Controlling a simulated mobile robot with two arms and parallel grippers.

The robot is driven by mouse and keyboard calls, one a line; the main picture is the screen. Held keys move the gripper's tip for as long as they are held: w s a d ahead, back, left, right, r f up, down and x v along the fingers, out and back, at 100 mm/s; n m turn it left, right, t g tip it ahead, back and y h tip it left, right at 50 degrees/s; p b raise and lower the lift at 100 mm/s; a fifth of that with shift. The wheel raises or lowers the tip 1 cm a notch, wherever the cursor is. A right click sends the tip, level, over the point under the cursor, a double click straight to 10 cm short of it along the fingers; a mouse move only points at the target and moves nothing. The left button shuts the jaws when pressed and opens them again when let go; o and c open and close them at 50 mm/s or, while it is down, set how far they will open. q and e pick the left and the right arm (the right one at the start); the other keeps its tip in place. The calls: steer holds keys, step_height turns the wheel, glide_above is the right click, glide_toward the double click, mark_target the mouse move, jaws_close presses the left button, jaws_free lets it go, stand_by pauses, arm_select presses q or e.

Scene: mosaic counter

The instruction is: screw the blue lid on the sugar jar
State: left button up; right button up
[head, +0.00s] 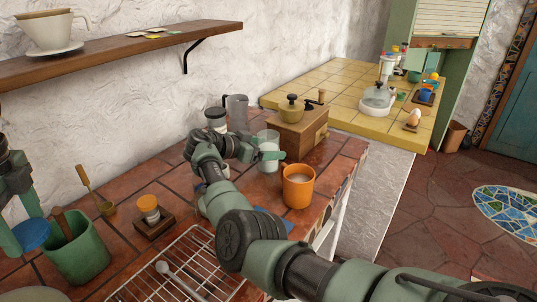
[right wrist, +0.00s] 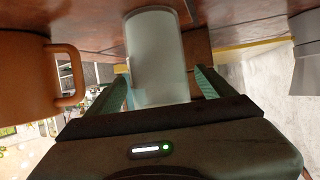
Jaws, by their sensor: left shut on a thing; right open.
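The blue lid (head: 32,235) is held in my left gripper (head: 20,222) at the left edge of the head view, beside the green pot. The sugar jar (head: 268,143), a clear cylinder with pale contents, stands on the tiled counter in front of the wooden grinder; its top has no lid on it. My right gripper (head: 262,155) is open at the jar. In the right wrist view the jar (right wrist: 158,55) shows between the two green fingers (right wrist: 160,92), with a visible gap on the right side. Contact on the left side is unclear.
An orange mug (head: 298,188) stands close to the jar, in front of it. The grinder (head: 300,130) is behind. A wooden shelf (head: 120,50) hangs above.

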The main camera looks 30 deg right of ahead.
stand_by(0.3)
jaws_close()
steer(key=shift+d+r, duration=0.1)
steer(key=shift+r, duration=0.1)
